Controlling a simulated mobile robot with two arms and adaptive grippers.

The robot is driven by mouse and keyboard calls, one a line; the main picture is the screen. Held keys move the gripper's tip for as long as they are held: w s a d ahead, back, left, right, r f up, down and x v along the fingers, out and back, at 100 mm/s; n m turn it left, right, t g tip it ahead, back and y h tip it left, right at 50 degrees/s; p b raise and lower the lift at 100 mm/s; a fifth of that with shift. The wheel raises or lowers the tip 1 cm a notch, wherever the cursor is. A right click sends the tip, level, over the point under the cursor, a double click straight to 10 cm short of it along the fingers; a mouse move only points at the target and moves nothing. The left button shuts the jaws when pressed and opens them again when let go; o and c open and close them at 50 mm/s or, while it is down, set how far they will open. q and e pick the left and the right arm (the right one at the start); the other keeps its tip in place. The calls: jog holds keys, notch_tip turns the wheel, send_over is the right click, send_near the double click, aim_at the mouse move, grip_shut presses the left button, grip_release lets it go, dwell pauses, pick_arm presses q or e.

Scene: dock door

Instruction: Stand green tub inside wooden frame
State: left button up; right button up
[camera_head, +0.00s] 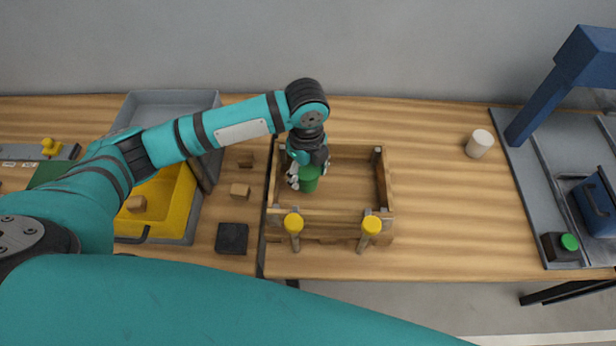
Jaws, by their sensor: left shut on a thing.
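The green tub (309,180) is in my left gripper (303,174), which is shut on it. The gripper and tub are over the left part of the wooden frame (385,183), within its outline in this view. The tub looks upright. I cannot tell whether its base touches the frame's floor. The frame is a low rectangular wooden box with two yellow-topped clamps (371,225) at its front side. My left arm comes in from the left and reaches down to the tub. My right gripper is not in view.
A yellow tray (181,206) and small wooden blocks (240,191) lie left of the frame, with a black block (232,238) in front. A white cup (479,143) stands at right. A blue press (551,100) is at far right.

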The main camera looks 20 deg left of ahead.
pick_arm(q)
notch_tip(320, 180, down, 2)
jog(key=shift+f, duration=0.6)
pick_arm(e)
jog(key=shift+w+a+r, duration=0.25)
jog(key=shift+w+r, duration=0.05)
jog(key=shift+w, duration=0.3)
pick_arm(q)
jog(key=shift+f, duration=0.2)
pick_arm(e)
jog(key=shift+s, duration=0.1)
pick_arm(q)
jog(key=o, duration=1.3)
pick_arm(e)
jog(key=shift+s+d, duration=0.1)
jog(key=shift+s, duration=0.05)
pick_arm(q)
jog(key=shift+r, duration=0.1)
